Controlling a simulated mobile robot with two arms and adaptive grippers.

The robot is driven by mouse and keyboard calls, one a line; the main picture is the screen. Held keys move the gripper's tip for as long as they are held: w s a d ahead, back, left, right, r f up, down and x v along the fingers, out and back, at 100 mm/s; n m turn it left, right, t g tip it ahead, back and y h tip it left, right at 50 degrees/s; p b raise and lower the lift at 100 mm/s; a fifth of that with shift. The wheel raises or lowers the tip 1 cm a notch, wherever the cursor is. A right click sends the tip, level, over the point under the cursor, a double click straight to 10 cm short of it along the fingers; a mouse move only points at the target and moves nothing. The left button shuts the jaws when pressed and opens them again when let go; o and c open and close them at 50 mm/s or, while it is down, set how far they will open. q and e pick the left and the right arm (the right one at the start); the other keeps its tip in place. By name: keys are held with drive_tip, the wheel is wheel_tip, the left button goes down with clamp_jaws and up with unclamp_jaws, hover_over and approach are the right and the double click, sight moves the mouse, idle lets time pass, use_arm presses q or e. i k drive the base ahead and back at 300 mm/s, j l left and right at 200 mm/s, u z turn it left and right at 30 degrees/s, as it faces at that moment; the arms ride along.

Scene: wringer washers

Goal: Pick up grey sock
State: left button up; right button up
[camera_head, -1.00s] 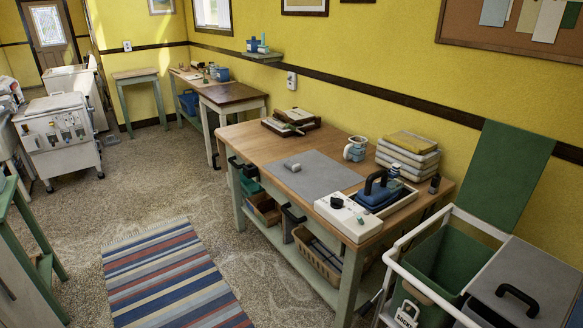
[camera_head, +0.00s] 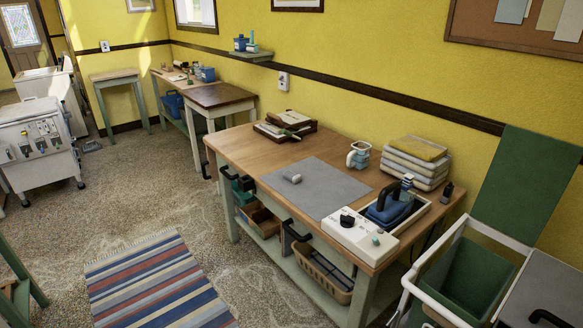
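A small light grey item (camera_head: 291,177) lies on the flat grey mat (camera_head: 325,191) on the wooden worktable (camera_head: 235,150). It may be the grey sock, but it is too small to be sure of its form. No other sock can be made out. Neither of my grippers is in view, and nothing of my arms covers the table.
A white control box (camera_head: 352,237), a blue iron-like item (camera_head: 388,208), a mug (camera_head: 358,155) and folded cloths (camera_head: 415,162) share the tabletop. A green bin (camera_head: 472,283) stands at right. A striped rug (camera_head: 160,285) lies on open floor in front. A white washer (camera_head: 38,140) stands left.

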sight(295, 179)
drive_tip(key=i+j+z, duration=0.15)
drive_tip(key=i+j, duration=0.4)
drive_tip(key=i+j+z, duration=0.15)
drive_tip(key=i+j, duration=0.45)
drive_tip(key=i+j+z, duration=0.1)
drive_tip(key=i+j, duration=0.4)
drive_tip(key=j, duration=0.25)
